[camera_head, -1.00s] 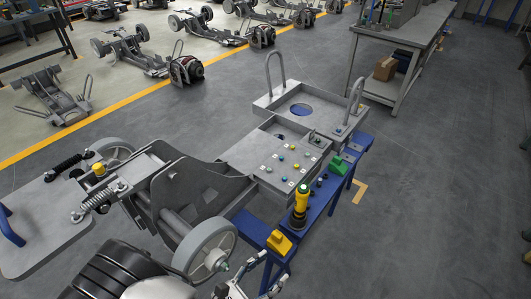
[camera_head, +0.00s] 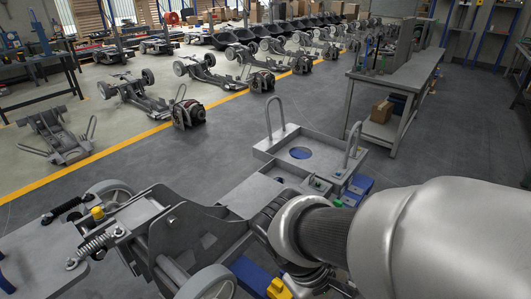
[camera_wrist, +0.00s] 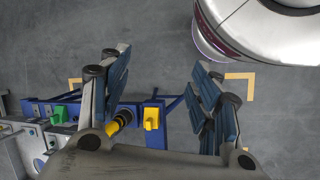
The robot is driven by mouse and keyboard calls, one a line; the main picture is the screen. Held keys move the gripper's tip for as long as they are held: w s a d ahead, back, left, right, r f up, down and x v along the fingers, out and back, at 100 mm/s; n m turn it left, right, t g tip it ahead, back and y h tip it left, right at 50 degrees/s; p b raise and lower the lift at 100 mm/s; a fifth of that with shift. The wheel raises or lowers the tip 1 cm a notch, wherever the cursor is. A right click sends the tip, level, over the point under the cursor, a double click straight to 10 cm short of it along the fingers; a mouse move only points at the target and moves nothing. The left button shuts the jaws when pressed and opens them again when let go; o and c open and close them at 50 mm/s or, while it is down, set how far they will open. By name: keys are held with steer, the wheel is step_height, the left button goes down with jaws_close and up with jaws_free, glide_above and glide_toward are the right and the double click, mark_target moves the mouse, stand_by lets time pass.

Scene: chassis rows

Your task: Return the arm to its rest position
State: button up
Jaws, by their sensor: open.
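My gripper (camera_wrist: 163,80) is open and empty in the wrist view, its two blue-padded fingers wide apart. It points down toward the blue stand (camera_wrist: 155,135) and the grey floor. A yellow block (camera_wrist: 152,118) and part of a yellow-and-black tool (camera_wrist: 121,120) on the stand show between the fingers, apart from them. A green block (camera_wrist: 60,114) is to the left. In the head view my silver arm fills the lower right and hides most of the stand; my fingers cannot be made out there.
The nearest chassis (camera_head: 185,235) stands at the lower left, its grey tray (camera_head: 270,150) reaching toward the middle. A grey workbench (camera_head: 392,85) with a cardboard box (camera_head: 381,111) stands at the back right. More chassis (camera_head: 128,95) line the back.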

step_height(320, 180, up, 8)
steer(key=s+d+m+t+y, duration=0.1)
steer(key=s+m+t+y, duration=0.1)
steer(key=m+t+y, duration=0.3)
steer(key=shift+s+d+r+m+t, duration=0.15)
steer(key=shift+s+m+t, duration=0.2)
steer(key=shift+m, duration=0.45)
